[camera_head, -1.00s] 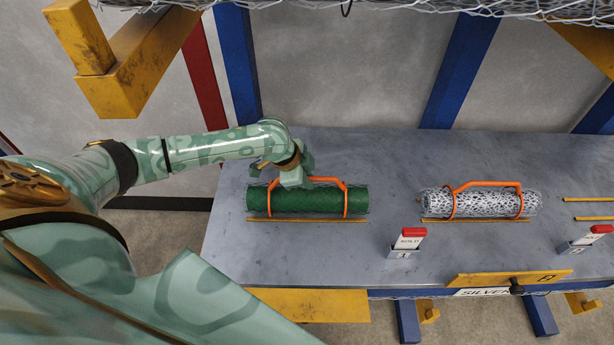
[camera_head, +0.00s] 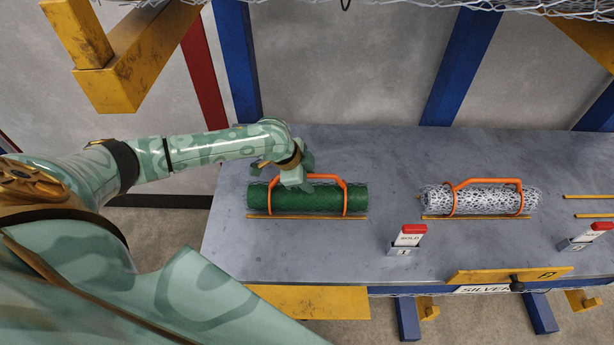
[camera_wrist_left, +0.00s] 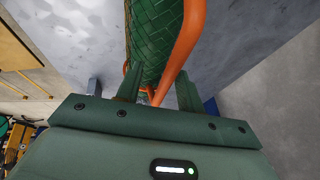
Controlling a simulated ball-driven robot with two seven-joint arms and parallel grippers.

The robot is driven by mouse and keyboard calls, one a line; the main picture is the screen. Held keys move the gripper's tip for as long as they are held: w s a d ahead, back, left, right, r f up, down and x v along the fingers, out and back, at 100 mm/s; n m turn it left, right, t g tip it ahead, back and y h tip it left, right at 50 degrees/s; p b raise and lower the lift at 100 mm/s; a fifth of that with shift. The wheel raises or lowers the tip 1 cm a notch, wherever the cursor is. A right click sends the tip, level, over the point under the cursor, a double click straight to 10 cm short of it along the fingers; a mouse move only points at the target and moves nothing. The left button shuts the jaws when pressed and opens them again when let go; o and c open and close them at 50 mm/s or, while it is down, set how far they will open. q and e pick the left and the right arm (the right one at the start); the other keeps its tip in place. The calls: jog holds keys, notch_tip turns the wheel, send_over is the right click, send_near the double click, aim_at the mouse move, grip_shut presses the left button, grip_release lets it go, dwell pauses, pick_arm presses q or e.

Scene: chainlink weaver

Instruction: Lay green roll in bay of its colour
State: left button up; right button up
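The green roll (camera_head: 305,202) lies along the left part of the grey table, with an orange carrying handle (camera_head: 330,178) clipped over it. My left gripper (camera_head: 305,184) is at the left part of the handle's top bar. In the left wrist view the two fingers (camera_wrist_left: 158,92) stand apart, with the orange handle (camera_wrist_left: 180,55) running between them and the green roll (camera_wrist_left: 155,35) beyond. I see a gap beside the handle, so the gripper looks open around it. My right gripper is out of view.
A silver mesh roll (camera_head: 485,199) with an orange handle lies to the right on the table (camera_head: 390,160). Red-topped label stands (camera_head: 409,237) sit near the front edge. A yellow strip (camera_head: 307,216) lies in front of the green roll. The table between the rolls is clear.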

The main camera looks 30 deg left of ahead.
pick_arm(q)
jog(key=shift+f, duration=0.1)
jog(key=p+v, duration=0.3)
jog(key=v, duration=1.3)
jog(key=shift+r, duration=0.2)
jog(key=shift+s, duration=0.1)
